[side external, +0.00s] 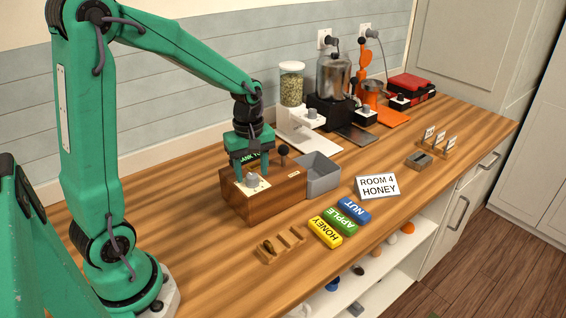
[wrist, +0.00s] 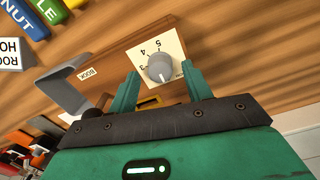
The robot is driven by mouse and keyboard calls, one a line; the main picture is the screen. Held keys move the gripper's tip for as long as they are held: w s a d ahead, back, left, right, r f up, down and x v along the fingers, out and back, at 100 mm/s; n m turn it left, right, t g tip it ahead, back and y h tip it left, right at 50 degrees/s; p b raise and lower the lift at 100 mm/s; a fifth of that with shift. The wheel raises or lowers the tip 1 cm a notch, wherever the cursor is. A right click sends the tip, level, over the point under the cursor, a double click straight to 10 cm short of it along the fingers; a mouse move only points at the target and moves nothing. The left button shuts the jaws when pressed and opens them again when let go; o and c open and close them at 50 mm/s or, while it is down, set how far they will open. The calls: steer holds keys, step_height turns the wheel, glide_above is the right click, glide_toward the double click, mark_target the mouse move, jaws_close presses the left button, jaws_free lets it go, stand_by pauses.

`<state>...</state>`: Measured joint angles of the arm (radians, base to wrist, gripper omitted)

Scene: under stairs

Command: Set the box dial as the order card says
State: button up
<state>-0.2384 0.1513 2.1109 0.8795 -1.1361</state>
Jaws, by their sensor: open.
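The order card (side external: 377,186) reads "ROOM 4 HONEY" and stands on the counter right of the box. The wooden box (side external: 247,208) has a pale dial plate on top with a grey knob (side external: 252,180). In the wrist view the knob (wrist: 160,67) sits on the plate (wrist: 171,46), where 3, 4 and 5 are readable; other marks are hidden or too small. I cannot tell where its pointer is. My gripper (side external: 252,171) is open over the dial. In the wrist view my gripper (wrist: 160,71) has one finger on each side of the knob; contact is unclear.
A grey bin (side external: 322,178) stands against the box's right side, near a black-balled lever (side external: 284,151). Yellow HONEY (side external: 325,233), green APPLE (side external: 340,220) and blue NUT (side external: 355,209) blocks lie in front, beside a wooden rack (side external: 280,246). Kitchen machines (side external: 331,112) line the wall.

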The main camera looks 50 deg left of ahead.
steer(key=shift+f, duration=0.75)
steer(key=c, duration=1)
steer(key=shift+o, duration=0.2)
